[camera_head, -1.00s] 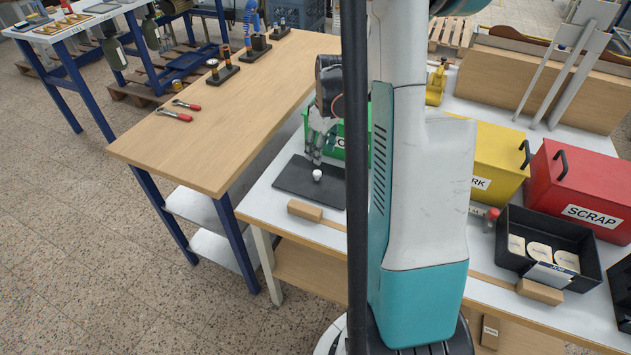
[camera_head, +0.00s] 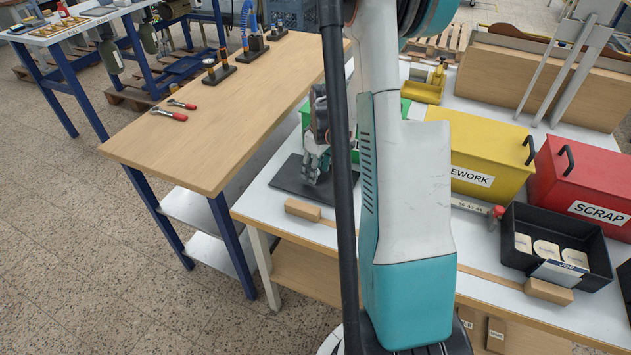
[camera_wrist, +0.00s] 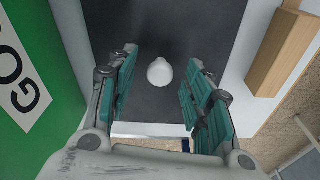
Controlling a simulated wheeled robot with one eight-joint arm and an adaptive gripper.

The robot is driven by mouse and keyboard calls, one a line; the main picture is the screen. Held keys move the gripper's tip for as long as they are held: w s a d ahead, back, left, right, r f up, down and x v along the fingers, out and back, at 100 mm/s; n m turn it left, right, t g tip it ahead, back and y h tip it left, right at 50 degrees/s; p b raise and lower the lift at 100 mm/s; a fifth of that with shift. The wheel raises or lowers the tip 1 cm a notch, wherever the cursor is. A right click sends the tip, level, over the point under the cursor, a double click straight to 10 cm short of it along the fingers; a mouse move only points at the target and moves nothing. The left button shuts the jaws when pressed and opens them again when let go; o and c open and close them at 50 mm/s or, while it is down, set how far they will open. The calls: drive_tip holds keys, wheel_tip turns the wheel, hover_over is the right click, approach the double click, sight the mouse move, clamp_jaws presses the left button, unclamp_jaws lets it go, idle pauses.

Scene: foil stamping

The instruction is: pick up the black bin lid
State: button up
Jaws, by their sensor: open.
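The black bin lid (camera_head: 288,178) is a flat dark panel with a round white knob (camera_wrist: 160,71). It lies on the white-topped bench in front of the green bin. In the wrist view the lid (camera_wrist: 160,25) fills the middle, with the knob between the two teal-padded fingers. My gripper (camera_wrist: 160,88) is open and points down over the lid, its fingers apart on both sides of the knob. In the head view my gripper (camera_head: 316,170) hides the knob. I cannot tell whether the fingertips touch the lid.
The green bin (camera_wrist: 35,90) is close on the wrist view's left. A wooden block (camera_head: 302,209) lies at the bench's front edge. A yellow bin (camera_head: 480,145), a red bin (camera_head: 580,175) and a black tray (camera_head: 548,222) stand to the right. A wooden table (camera_head: 200,150) stands left.

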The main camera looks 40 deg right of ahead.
drive_tip(key=shift+c, duration=0.5)
clamp_jaws()
drive_tip(key=shift+r, duration=0.1)
